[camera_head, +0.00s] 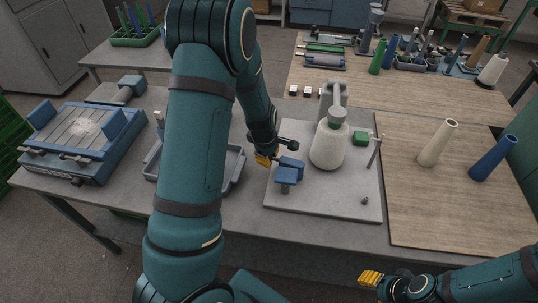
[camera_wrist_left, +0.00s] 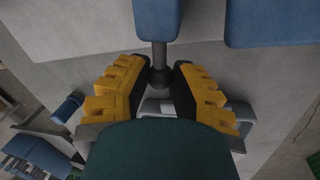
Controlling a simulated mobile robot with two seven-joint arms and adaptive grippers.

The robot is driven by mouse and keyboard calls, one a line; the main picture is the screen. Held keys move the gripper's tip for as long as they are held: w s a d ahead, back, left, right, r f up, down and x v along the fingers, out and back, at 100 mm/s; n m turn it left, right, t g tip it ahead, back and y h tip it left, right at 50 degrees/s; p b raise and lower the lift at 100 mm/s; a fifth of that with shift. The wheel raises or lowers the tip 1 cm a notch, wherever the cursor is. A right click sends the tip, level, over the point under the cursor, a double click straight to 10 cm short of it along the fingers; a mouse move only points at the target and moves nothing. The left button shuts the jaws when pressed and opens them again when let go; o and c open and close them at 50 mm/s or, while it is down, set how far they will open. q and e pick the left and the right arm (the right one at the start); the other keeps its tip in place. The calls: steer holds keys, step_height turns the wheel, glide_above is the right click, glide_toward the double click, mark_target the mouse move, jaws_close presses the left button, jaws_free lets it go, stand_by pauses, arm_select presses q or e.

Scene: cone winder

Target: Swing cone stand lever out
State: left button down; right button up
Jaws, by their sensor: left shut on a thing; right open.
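The cone stand is a grey plate (camera_head: 320,203) with a white yarn cone (camera_head: 328,147) upright on it. Blue blocks (camera_head: 288,172) sit at its left side; in the left wrist view a blue block (camera_wrist_left: 157,18) is at the top. A grey lever rod (camera_wrist_left: 159,50) with a dark ball knob (camera_wrist_left: 160,77) runs down from that block. My left gripper (camera_head: 277,157) is beside the blue blocks, its yellow-padded fingers (camera_wrist_left: 158,88) shut on the lever's knob. The head view hides the grip itself. My right gripper (camera_head: 370,278) is open and empty at the lower right, away from the stand.
A grey tray (camera_head: 236,172) is partly behind my left arm.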

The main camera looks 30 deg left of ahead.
arm_select(q)
steer(key=shift+a, duration=0.1)
steer(key=c, duration=0.8)
jaws_free()
steer(key=shift+f, duration=0.1)
steer(key=shift+o, duration=0.2)
steer(key=shift+r, duration=0.45)
step_height(320, 180, up, 11)
steer(key=s, duration=0.2)
steer(key=shift+s, duration=0.2)
